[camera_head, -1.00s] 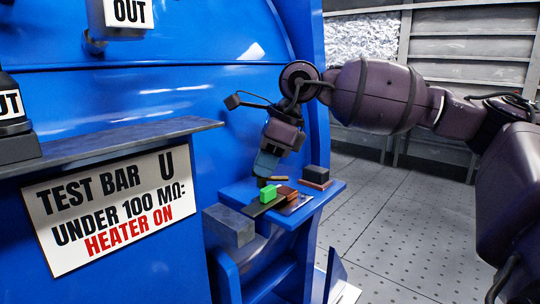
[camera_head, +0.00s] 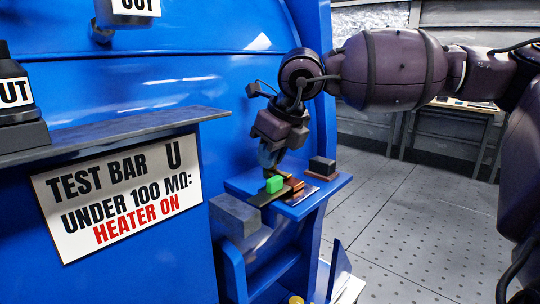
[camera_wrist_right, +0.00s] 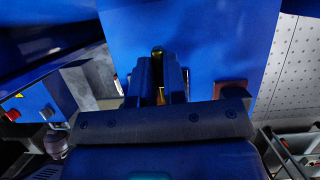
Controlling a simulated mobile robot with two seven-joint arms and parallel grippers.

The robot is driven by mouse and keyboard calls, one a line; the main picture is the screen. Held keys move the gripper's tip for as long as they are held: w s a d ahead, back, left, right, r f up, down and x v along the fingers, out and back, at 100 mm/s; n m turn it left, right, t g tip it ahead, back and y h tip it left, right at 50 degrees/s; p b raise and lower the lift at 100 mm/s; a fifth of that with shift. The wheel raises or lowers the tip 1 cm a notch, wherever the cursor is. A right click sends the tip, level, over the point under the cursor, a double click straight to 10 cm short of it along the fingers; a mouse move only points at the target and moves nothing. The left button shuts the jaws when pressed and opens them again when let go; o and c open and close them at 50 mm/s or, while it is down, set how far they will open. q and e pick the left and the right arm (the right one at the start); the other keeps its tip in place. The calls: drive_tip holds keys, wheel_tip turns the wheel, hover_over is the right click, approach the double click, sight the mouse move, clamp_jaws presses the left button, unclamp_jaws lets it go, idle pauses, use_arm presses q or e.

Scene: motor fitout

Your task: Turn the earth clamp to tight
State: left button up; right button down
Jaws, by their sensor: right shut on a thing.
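My right gripper (camera_head: 268,160) points down over a small blue shelf on the side of the blue machine. In the right wrist view its fingers (camera_wrist_right: 158,80) are shut on a narrow brass-coloured piece (camera_wrist_right: 158,53), which shows between and just beyond them. This looks like the handle of the earth clamp; most of it is hidden by the fingers. I cannot read the clamp's setting. My left gripper is in neither view.
The blue shelf (camera_head: 322,190) also carries a black block (camera_head: 322,165) on a reddish base. A grey block (camera_head: 234,215) is left of it. A grey ledge (camera_head: 110,133) and a heater sign (camera_head: 120,200) are nearer left. Open floor (camera_head: 400,210) lies to the right.

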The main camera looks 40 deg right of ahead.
sight(278, 171)
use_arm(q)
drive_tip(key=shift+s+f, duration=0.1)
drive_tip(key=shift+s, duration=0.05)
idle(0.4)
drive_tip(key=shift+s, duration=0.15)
use_arm(e)
drive_tip(key=c, duration=1.2)
unclamp_jaws()
drive_tip(key=shift+r, duration=0.1)
drive_tip(key=shift+s+r, duration=0.1)
drive_tip(key=shift+r, duration=0.15)
drive_tip(key=p+v, duration=0.1)
drive_tip(key=v, duration=0.3)
drive_tip(key=shift+r, duration=0.15)
use_arm(q)
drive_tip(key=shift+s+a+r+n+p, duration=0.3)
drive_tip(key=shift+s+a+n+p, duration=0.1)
drive_tip(key=shift+p, duration=0.55)
use_arm(e)
drive_tip(key=v, duration=0.6)
drive_tip(key=shift+s, duration=0.15)
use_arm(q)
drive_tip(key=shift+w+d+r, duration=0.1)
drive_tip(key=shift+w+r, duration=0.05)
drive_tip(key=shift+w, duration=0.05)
use_arm(e)
drive_tip(key=shift+a, duration=0.1)
